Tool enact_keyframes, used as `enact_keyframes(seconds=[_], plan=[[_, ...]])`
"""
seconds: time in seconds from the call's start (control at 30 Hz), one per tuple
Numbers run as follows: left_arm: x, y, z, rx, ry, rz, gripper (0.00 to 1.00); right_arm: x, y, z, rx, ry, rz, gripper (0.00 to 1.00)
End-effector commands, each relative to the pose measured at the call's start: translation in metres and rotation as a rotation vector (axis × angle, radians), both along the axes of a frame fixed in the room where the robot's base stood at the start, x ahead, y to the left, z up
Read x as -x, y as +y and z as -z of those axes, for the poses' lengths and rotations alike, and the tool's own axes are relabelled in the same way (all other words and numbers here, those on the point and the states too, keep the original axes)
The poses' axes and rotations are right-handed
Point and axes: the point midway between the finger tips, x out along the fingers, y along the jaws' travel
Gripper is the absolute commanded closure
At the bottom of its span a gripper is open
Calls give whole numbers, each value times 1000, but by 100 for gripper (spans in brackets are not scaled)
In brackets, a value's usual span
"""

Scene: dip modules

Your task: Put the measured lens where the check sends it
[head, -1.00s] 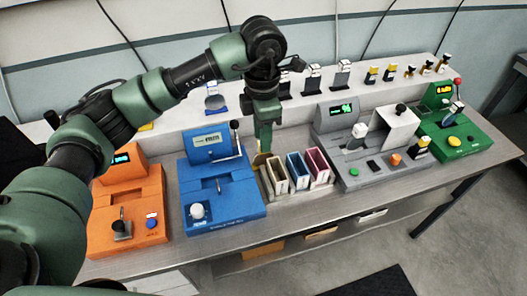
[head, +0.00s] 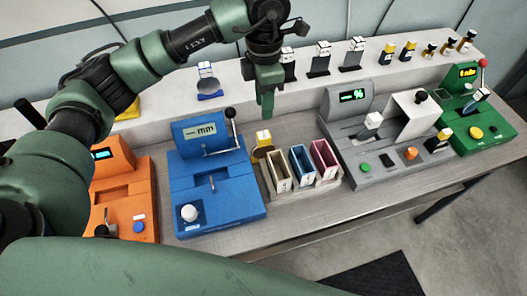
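A lens with a yellow tagged handle (head: 263,139) stands at the back end of the cream slot bin (head: 279,184), beside the blue gauge (head: 212,185). Whether it rests in the bin or just behind it I cannot tell. A blue bin (head: 304,178) and a pink bin (head: 325,160) stand to the right of the cream one. The gauge's display reads "mm" with dashes. My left gripper (head: 267,112) hangs above the yellow-tagged lens, apart from it and with nothing visible in it. Its fingers are seen edge-on. My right gripper is out of view.
An orange device (head: 125,190) stands left, a grey device (head: 385,150) showing "%" right, a green device (head: 470,125) far right. A blue-ringed lens (head: 208,86) and several tagged pieces stand on the back shelf (head: 310,93). The bench front (head: 340,205) is clear.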

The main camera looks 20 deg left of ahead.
Motion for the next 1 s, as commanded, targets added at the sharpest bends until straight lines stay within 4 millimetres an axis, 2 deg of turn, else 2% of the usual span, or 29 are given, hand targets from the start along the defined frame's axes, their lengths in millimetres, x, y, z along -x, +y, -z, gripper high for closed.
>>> enact_keyframes(seconds=[0.03, 0.2, 0.47, 0.67, 0.83, 1.0], plan=[[0, 0, 13, 0, 0, 0, 67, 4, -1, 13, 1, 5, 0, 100], [0, 0, 39, 0, 0, 0, 67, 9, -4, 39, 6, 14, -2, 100], [0, 0, 73, 0, 0, 0, 67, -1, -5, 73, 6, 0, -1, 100], [0, 0, 84, -1, 3, -1, 67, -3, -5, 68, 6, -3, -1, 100], [1, 1, 102, -1, 4, -1, 67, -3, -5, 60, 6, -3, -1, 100], [4, 1, 126, -1, 7, -1, 67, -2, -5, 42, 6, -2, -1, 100]])
